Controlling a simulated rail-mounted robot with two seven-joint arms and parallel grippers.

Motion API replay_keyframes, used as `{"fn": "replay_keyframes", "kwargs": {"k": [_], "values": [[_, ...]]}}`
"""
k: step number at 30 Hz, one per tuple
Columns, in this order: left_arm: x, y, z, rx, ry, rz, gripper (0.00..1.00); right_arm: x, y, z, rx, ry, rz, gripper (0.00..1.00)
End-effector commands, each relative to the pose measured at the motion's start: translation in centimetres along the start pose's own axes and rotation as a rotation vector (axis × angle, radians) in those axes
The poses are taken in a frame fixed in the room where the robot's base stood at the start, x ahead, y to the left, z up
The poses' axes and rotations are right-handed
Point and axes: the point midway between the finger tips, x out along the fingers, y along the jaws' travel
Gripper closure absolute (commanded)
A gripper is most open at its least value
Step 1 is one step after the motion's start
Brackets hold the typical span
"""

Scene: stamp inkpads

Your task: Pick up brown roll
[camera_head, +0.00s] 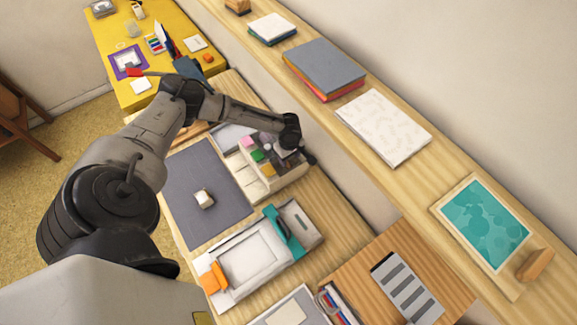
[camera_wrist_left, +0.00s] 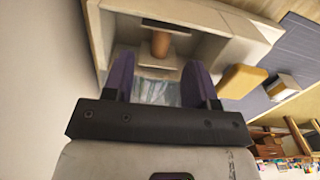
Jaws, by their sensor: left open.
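The brown roll (camera_wrist_left: 161,43) shows in the left wrist view inside a compartment of the white organizer (camera_wrist_left: 225,45), with a dark part at its upper end. My left gripper (camera_wrist_left: 160,80) is open, its two purple fingers pointing toward the roll. The roll lies beyond the fingertips, roughly centred between them, and no contact shows. In the head view my left gripper (camera_head: 297,152) is over the back right end of the organizer (camera_head: 270,188). I cannot make out the roll there, near the gripper. My right gripper is not in view.
Pink, green and yellow blocks sit in the organizer beside the gripper. A small block (camera_head: 204,198) lies on the grey mat (camera_head: 190,165). A white tray with teal and orange parts (camera_head: 250,262) stands in front.

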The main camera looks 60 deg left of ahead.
Motion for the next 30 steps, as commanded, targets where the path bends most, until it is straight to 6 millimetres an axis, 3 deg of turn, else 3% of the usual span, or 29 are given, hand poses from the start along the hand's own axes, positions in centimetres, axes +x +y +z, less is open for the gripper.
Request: {"fn": "replay_keyframes", "kwargs": {"k": [5,15,26,30], "values": [[0.9,-0.1,0.0,0.0,0.001,-0.001,0.48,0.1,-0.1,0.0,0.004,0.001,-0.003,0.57],[4.9,-0.2,0.0,0.001,0.0,0.0,0.48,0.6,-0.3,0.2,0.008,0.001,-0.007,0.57],[5.5,-0.2,0.0,0.001,0.0,0.0,0.48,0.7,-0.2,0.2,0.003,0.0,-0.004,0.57],[5.4,-0.2,0.0,0.001,0.0,0.0,0.61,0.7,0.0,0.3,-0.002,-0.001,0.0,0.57]]}}
